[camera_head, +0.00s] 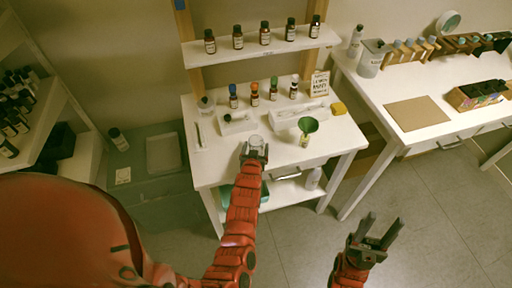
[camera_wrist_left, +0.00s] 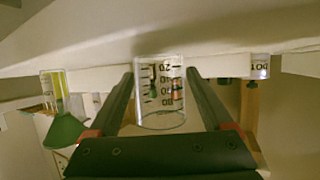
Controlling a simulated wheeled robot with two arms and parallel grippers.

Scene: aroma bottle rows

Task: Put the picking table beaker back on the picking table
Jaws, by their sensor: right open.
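The picking table beaker, a clear glass beaker (camera_head: 256,142) with dark graduation marks, is between the fingers of my left gripper (camera_head: 254,153), over the front part of the white picking table (camera_head: 222,173). My right gripper (camera_head: 376,231) is open and empty, above the floor to the right.
A green funnel (camera_head: 308,124) in a small vessel stands right of the beaker. White trays (camera_head: 238,124), several dropper bottles (camera_head: 254,95) and a yellow sponge (camera_head: 338,108) are behind. A shelf (camera_head: 262,47) with dark bottles is above. Another desk (camera_head: 433,132) stands right.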

